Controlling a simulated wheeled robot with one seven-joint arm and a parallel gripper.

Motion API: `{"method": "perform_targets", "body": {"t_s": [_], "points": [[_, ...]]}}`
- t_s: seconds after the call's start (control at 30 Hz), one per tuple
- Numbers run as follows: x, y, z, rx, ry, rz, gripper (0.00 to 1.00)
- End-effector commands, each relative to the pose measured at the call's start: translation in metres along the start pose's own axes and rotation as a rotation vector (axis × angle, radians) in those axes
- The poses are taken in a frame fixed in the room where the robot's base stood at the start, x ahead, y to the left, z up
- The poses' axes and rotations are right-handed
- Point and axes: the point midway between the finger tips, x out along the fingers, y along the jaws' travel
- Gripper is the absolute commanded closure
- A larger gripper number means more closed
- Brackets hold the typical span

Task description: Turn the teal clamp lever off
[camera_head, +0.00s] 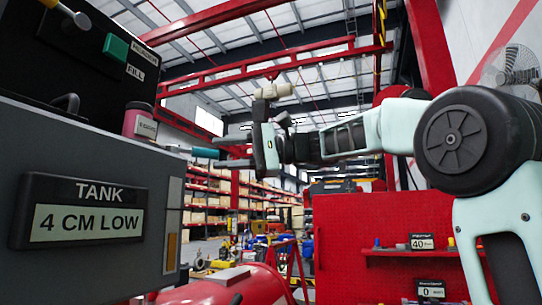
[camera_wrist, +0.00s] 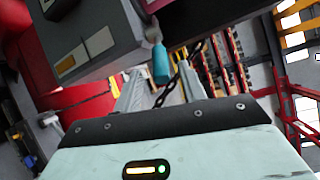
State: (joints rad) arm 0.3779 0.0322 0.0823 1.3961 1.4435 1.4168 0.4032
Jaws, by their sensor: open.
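The teal clamp lever (camera_head: 205,153) sticks out to the right from the side of the grey tank box in the head view. In the wrist view the lever (camera_wrist: 160,64) shows a teal grip on a pale metal stem, just ahead of my fingers. My gripper (camera_head: 222,152) is open, with its two fingers pointing left at the lever. In the wrist view my gripper (camera_wrist: 161,74) has one finger on each side of the lever's near end. No contact is visible between the fingers and the lever. The lever's pivot is partly hidden in the head view.
The grey box (camera_head: 110,180) with its "TANK 4 CM LOW" sign (camera_head: 82,213) fills the left. A green button (camera_head: 115,48) and a pink container (camera_head: 139,120) are above it. A red tank (camera_head: 230,288) lies below. A dark chain (camera_wrist: 195,50) shows near the right finger.

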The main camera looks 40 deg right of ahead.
Motion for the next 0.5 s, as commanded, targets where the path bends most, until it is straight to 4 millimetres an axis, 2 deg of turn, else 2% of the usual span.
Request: {"method": "perform_targets", "body": {"t_s": [0.03, 0.3, 0.5], "points": [[-0.014, 0.002, -0.002, -0.001, 0.006, -0.002, 0.59], [-0.075, 0.001, -0.002, 0.0, 0.004, -0.001, 0.59], [-0.104, 0.0, -0.001, -0.001, 0.002, -0.001, 0.59]]}}
